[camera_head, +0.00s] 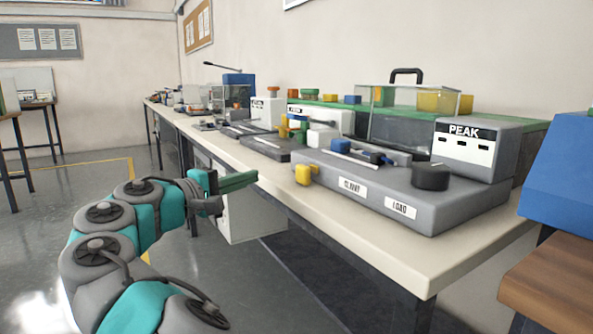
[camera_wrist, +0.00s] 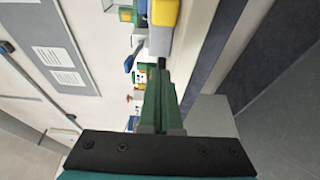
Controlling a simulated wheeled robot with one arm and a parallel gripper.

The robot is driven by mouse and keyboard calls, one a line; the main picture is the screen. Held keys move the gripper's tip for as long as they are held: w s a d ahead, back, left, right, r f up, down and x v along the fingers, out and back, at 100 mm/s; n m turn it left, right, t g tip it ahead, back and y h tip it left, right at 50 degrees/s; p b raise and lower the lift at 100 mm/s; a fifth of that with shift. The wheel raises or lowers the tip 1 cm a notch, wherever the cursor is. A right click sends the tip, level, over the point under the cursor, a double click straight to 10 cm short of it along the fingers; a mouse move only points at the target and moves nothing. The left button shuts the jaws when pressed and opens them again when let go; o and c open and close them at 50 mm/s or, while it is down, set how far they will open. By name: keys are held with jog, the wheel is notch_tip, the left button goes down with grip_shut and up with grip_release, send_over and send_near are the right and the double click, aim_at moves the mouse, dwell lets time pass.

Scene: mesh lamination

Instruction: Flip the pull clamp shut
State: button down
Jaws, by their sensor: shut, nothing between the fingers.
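A grey test machine (camera_head: 455,207) stands on the near part of the bench, with a small front label hard to read and another reading LOAD. A yellow knob or lever end (camera_head: 303,175) sticks out at its left front corner. Blue and dark parts (camera_head: 362,153) lie along its top, beside a pale bar. I cannot tell for certain which part is the pull clamp or how its lever stands. My gripper (camera_head: 240,181), with green fingers, is shut and empty, left of the yellow part and apart from it. In the wrist view the closed fingers (camera_wrist: 162,75) point toward a grey block and a yellow block (camera_wrist: 165,12).
The cream bench (camera_head: 385,247) runs away to the back left, carrying several other devices. A white PEAK box (camera_head: 467,150) and a clear case (camera_head: 408,118) stand behind the machine. A blue block (camera_head: 560,180) is at right. The floor left of the bench is open.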

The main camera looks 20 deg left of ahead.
aim_at(310, 176)
jog(key=b+x, duration=0.1)
jog(key=x, duration=0.9)
jog(key=shift+s+d+b, duration=0.65)
jog(key=shift+s+d, duration=0.7)
jog(key=shift+d, duration=0.15)
jog(key=shift+s+d+b, duration=0.8)
jog(key=shift+s+d, duration=1.05)
jog(key=shift+d, duration=0.3)
jog(key=shift+w, duration=0.1)
